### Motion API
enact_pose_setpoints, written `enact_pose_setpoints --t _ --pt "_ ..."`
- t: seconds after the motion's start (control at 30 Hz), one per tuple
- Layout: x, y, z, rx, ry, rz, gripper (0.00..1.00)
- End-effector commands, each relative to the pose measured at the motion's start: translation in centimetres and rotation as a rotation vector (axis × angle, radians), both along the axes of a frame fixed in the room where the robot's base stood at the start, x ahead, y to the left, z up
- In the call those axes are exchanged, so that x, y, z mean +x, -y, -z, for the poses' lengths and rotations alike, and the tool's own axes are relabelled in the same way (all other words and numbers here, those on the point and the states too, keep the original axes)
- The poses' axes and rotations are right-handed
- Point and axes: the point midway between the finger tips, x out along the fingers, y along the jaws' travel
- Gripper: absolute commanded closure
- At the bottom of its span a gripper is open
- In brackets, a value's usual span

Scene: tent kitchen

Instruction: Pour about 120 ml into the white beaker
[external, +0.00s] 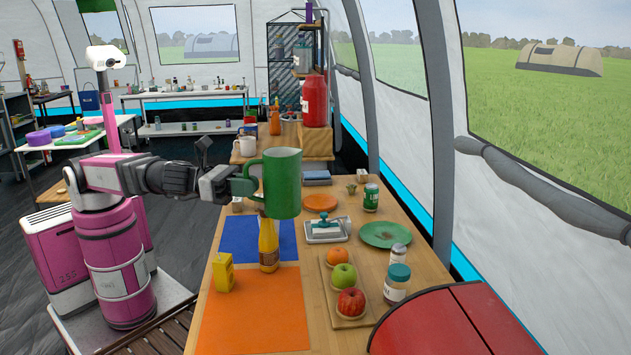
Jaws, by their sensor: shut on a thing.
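My gripper (244,186) is shut on the handle of a large green jug (283,184). It holds the jug upright above the table, over the blue mat and beside a yellow-orange bottle. The jug's contents cannot be seen. A small white cup-like vessel (247,147) stands behind the jug on the far part of the counter, left of a wooden block. It may be the white beaker; any markings are too small to tell.
Below the jug are the yellow-orange bottle (268,244), blue mat (238,239) and orange mat (262,318). A yellow carton (223,272), butter dish (327,230), green plate (386,235) and fruit board (333,297) stand nearby. A red canister (314,101) stands behind.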

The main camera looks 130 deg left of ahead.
Motion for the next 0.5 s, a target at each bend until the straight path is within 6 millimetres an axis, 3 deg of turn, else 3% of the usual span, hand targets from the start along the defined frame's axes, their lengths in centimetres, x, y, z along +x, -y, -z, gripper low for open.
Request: enact_pose_setpoints --t 0.17,0.5 --pt "1.3 -2.5 1.0 0.004 0.000 -0.176 1.00" --pt "1.3 -6.8 1.5 0.004 0.002 -0.548 1.00"
